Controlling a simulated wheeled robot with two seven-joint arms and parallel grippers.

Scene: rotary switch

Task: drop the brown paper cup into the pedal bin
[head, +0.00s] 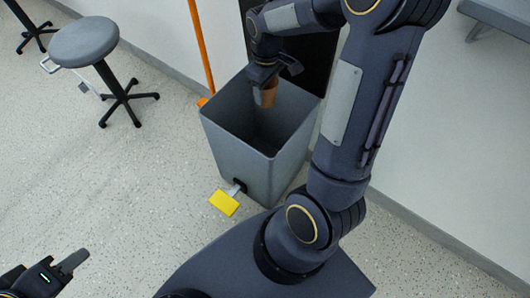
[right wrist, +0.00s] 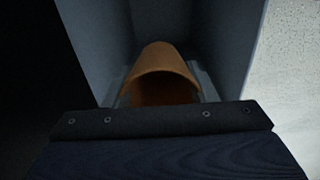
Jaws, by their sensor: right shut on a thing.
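The brown paper cup (head: 268,94) is held by my right gripper (head: 267,84) over the open mouth of the pedal bin. In the right wrist view the cup (right wrist: 162,68) sits between the fingers, with its open end towards the camera. The grey pedal bin (head: 235,150) stands open on the floor, its dark lid (head: 295,55) raised at the back and its yellow pedal (head: 224,203) at the front. The bin's inner walls (right wrist: 223,40) show around the cup in the right wrist view. My left gripper (head: 62,270) is at the lower left, partly cut off, away from everything.
A grey round stool (head: 84,42) stands at the upper left. An orange pole (head: 200,45) leans behind the bin by the wall. A grey bench (head: 500,18) shows at the upper right.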

